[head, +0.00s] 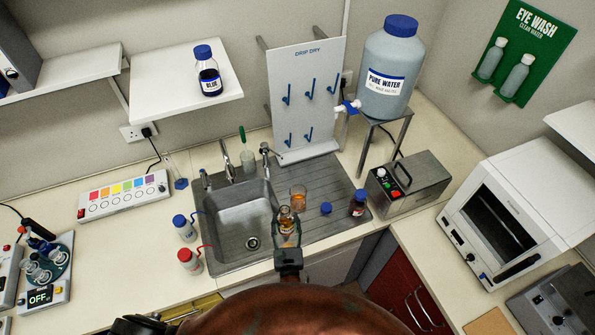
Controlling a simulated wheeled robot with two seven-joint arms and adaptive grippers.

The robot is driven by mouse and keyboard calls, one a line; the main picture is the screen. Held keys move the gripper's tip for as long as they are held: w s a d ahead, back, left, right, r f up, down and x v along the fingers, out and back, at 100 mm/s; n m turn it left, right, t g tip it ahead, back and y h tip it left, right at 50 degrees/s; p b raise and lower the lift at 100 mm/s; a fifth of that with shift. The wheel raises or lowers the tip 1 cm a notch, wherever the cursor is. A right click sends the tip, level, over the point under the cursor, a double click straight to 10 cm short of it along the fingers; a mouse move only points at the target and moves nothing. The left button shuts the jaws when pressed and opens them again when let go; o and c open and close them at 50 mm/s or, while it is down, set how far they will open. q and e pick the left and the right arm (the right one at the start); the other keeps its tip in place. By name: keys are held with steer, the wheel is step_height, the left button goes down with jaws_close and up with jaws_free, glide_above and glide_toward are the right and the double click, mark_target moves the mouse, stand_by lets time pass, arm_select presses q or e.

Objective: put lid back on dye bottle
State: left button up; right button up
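A small open-topped bottle with orange contents (285,212) is at the front of the sink's drainer. My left gripper (287,235) is around it and looks closed on it; the fingers cover its lower part. Its arm is mostly hidden behind my own body. A loose blue lid (326,208) lies on the drainer to the right of the bottle, apart from it. A dark red bottle (357,204) stands further right. The bottle labelled BLUE (209,77) stands on the wall shelf with its blue lid on. My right gripper is not in view.
A glass with orange liquid (298,197) stands just behind the held bottle. The sink (240,215) is to the left, with two wash bottles (187,260) beyond it. A grey box device (407,187) and the water tank's stand (366,150) bound the right side.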

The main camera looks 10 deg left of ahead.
arm_select(q)
steer(key=s+a+r+m+t+h+b, duration=0.1)
steer(key=s+a+r+m+h+b, duration=0.3)
steer(key=s+r, duration=0.4)
step_height(320, 180, down, 9)
steer(key=h+b, duration=0.1)
steer(key=b, duration=1.1)
steer(key=shift+s+a+r+b, duration=0.2)
steer(key=shift+a+b, duration=0.2)
steer(key=shift+a, duration=0.05)
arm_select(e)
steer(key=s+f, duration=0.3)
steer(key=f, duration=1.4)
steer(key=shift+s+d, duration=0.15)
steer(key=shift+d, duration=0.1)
